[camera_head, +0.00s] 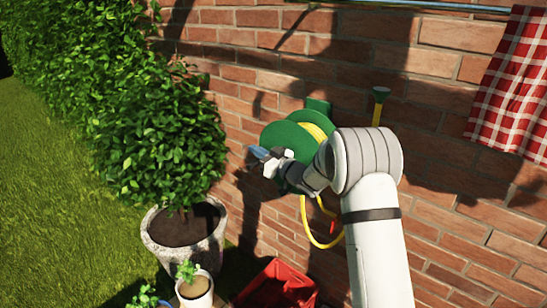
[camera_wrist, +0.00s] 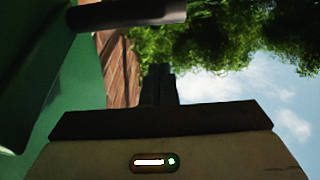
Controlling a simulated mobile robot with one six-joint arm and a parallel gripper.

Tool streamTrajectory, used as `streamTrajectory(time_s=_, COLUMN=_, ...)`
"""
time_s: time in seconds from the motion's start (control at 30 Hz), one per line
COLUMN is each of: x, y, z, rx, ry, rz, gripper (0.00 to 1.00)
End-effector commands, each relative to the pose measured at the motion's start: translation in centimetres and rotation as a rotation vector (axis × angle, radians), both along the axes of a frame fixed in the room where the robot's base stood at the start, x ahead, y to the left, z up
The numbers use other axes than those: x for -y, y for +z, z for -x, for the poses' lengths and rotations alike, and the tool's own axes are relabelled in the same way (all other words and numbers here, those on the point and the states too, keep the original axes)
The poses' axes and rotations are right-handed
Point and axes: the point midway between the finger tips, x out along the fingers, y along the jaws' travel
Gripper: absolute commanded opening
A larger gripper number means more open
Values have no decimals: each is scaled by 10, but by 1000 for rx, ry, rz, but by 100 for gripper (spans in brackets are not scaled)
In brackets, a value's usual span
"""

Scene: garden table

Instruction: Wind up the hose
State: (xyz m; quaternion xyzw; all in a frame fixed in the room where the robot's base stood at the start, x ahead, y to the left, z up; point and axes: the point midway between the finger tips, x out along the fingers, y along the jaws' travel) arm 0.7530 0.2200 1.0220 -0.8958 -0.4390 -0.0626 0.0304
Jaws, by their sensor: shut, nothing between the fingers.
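The green hose reel (camera_head: 283,138) is mounted on the brick wall, with yellow hose (camera_head: 316,131) wound on it. A loose yellow loop (camera_head: 317,238) hangs below, beside a small red part (camera_head: 322,205). My gripper (camera_head: 257,153) is in front of the reel's left side, shut and empty. In the wrist view its dark fingers (camera_wrist: 158,82) are together. The reel's green face (camera_wrist: 70,110) fills the left there, and a dark cylindrical bar (camera_wrist: 130,14), seemingly the crank handle, crosses the top, apart from the fingertips. My arm hides the reel's right side.
A green-headed nozzle or tool (camera_head: 380,95) is on the wall right of the reel. A red checked cloth (camera_head: 513,85) hangs at right. A potted bush (camera_head: 184,235), a small potted plant (camera_head: 196,292) and a red crate (camera_head: 277,287) stand below left.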

Motion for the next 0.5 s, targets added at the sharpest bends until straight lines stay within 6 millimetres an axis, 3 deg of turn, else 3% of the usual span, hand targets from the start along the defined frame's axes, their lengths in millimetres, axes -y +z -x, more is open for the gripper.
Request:
streamTrajectory(time_s=0.03, x=-9, y=2, z=-6, rx=-1, ry=2, rz=0, gripper=0)
streamTrajectory(time_s=0.13, x=-3, y=-17, z=-4, rx=-7, ry=-2, rz=0, gripper=0)
streamTrajectory(time_s=0.3, x=-1, y=-33, z=-1, rx=-3, ry=-2, rz=0, gripper=0)
streamTrajectory(time_s=0.5, x=1, y=-39, z=0, rx=-1, ry=-2, rz=1, gripper=0)
